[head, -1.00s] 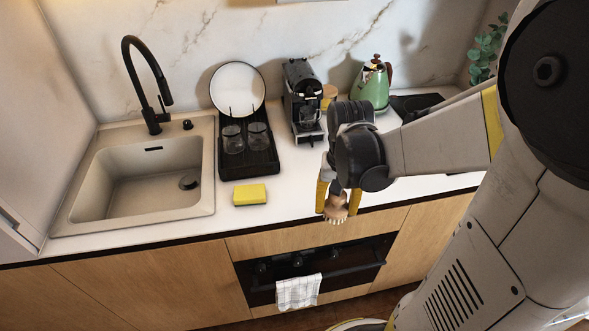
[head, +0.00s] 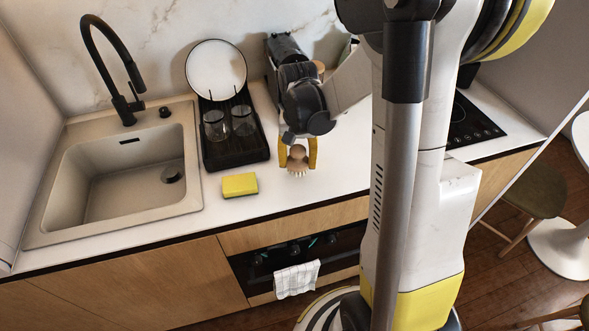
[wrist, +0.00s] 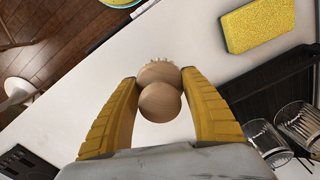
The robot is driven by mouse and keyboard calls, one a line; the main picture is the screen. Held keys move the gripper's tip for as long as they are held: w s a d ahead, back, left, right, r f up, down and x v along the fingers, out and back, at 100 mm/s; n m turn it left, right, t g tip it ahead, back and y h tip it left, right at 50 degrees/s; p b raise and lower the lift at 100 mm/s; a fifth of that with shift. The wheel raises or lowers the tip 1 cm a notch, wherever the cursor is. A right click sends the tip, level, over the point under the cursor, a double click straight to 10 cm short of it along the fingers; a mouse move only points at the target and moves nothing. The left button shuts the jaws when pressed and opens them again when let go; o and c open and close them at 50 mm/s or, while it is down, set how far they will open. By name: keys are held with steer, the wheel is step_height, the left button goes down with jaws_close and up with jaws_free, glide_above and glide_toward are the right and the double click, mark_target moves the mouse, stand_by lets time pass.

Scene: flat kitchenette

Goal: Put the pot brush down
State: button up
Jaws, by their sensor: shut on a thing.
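The pot brush (head: 297,160) has a round wooden knob and head with pale bristles. My gripper (head: 298,152) has yellow fingers, one on each side of the brush, and is shut on it. In the head view the brush is over the white counter (head: 330,185), bristles downward, to the right of the sponge. In the wrist view the brush (wrist: 160,90) sits between the two fingertips (wrist: 158,82), its knob facing the camera. I cannot tell whether the bristles touch the counter.
A yellow sponge (head: 240,185) lies left of the brush. Behind it is a black drying rack (head: 233,150) with two glasses and a plate. The sink (head: 125,180) is at left. A coffee machine partly hides behind my arm. Bare counter lies around the brush.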

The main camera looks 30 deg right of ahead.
mark_target(298, 171)
steer(key=shift+w+f+b, duration=0.1)
steer(key=shift+f+b, duration=0.65)
steer(key=shift+f, duration=1.25)
steer(key=shift+f, duration=0.15)
steer(key=o, duration=1.3)
